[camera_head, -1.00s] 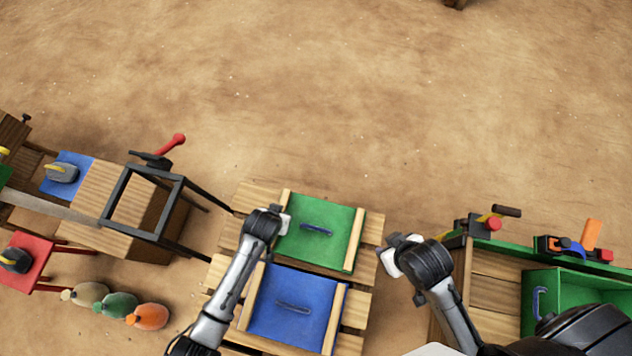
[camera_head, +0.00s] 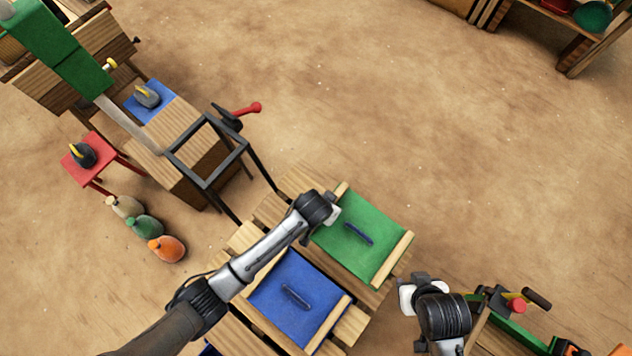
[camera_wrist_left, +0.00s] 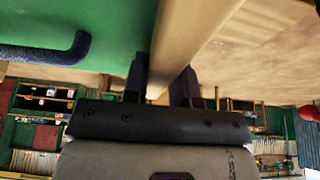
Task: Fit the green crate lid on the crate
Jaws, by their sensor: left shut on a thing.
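The green lid (camera_head: 378,248) has a dark blue handle (camera_head: 357,232) and a wooden batten along each of two opposite edges. It shows above the slatted wooden boards; I cannot tell whether it touches them. My left gripper (camera_head: 332,213) is shut on the batten at its upper left. In the left wrist view, the batten (camera_wrist_left: 182,40) runs between the fingers (camera_wrist_left: 162,85), with the green panel (camera_wrist_left: 90,25) beside it. My right gripper (camera_head: 408,293) is near the lower right, apart from the lid; its jaws are unclear. No open crate is clearly identifiable.
A blue lid (camera_head: 280,282) with battens lies just below left of the green one. A black frame stand (camera_head: 207,155) with a red-handled tool is at left. A green-edged bench (camera_head: 520,338) is at lower right. Bare ground lies beyond.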

